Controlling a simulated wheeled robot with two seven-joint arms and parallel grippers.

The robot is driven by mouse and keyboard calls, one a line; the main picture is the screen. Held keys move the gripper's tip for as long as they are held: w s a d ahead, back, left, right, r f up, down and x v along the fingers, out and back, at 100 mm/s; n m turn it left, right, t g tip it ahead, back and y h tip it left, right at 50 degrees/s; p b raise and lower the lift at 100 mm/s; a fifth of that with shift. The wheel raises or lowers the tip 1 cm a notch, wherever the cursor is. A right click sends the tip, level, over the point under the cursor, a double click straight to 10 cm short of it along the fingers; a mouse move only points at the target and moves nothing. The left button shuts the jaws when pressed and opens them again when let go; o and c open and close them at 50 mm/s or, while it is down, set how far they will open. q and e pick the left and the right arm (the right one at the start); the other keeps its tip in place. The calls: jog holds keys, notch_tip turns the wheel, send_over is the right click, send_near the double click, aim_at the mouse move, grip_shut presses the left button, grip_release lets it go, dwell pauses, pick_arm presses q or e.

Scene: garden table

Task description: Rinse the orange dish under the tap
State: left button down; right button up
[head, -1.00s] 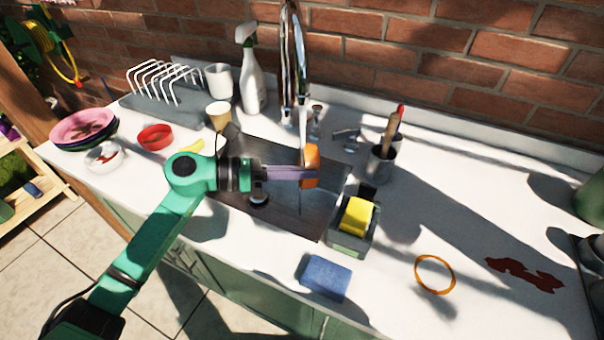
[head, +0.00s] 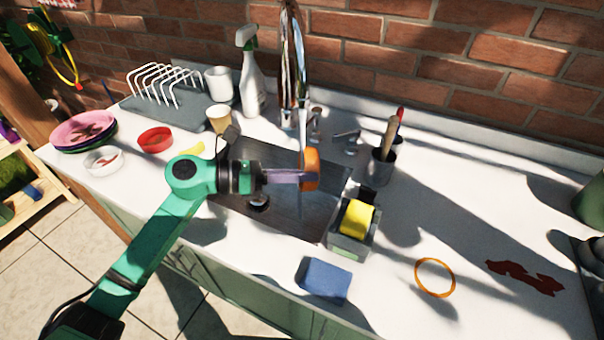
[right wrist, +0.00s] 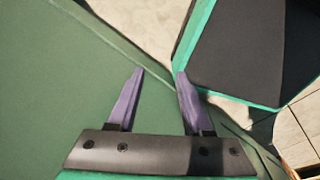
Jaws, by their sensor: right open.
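The orange dish (head: 312,170) is held on edge over the sink (head: 278,222), below the chrome tap (head: 293,60). A pale stream runs down from the spout to the dish and shows again below it. My left gripper (head: 300,177) comes in from the left with its purple fingers shut on the dish. The fingers cover part of the dish, and its inner face is hard to make out. My right gripper (right wrist: 160,72) is open and empty in the right wrist view, in front of a plain green surface. It is not in the head view.
A sponge holder with a yellow sponge (head: 357,219) stands at the sink's right edge, and a blue sponge (head: 324,279) lies in front. A utensil cup (head: 381,166), spray bottle (head: 252,75), red bowl (head: 155,139) and dish rack (head: 166,104) surround the sink. An orange ring (head: 435,278) lies at right.

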pick_arm(q)
jog(key=s+d+r+p, duration=0.4)
jog(key=s+d, duration=0.1)
jog(key=shift+s+d+p, duration=0.3)
jog(key=shift+d+p, duration=0.05)
jog(key=shift+d, duration=0.05)
dwell(0.9)
